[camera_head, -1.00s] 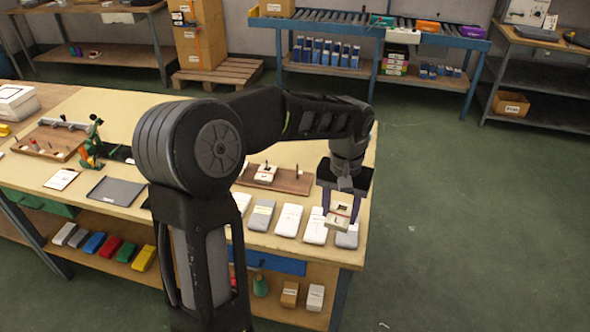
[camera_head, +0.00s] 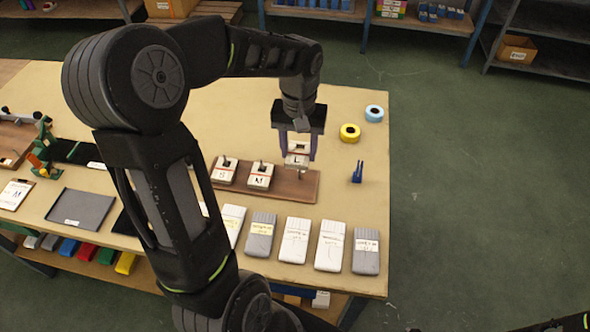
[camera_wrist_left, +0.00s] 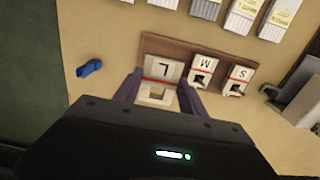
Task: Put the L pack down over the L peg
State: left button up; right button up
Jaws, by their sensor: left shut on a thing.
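The L pack (camera_head: 298,159), white with a red band and a letter L, is between the fingers of my left gripper (camera_head: 298,148), which is shut on it. It also shows in the left wrist view (camera_wrist_left: 161,69), with a square opening near the fingers. The pack is held over the right part of the brown peg board (camera_head: 290,190). The L peg (camera_head: 300,174) shows just below the pack, partly hidden; I cannot tell whether they touch. Packs S (camera_head: 224,170) and M (camera_head: 260,177) sit on the board to the left, around their pegs. My right gripper is not in view.
A yellow tape roll (camera_head: 350,132), a light blue roll (camera_head: 374,113) and a blue clip-like item (camera_head: 357,172) lie right of the board. Several grey and white sock packs (camera_head: 296,240) line the front. A dark tray (camera_head: 80,209) lies left. The table behind the gripper is clear.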

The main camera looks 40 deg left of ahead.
pick_arm(q)
jog(key=shift+d, duration=0.1)
send_over(298, 184)
jog(key=shift+f+p, duration=0.35)
jog(key=shift+f, duration=2.75)
jog(key=shift+f, duration=0.1)
jog(key=shift+f, duration=1.8)
jog(key=shift+d, duration=0.1)
jog(key=shift+f, duration=0.15)
jog(key=o, duration=1.3)
jog(key=shift+o, duration=0.2)
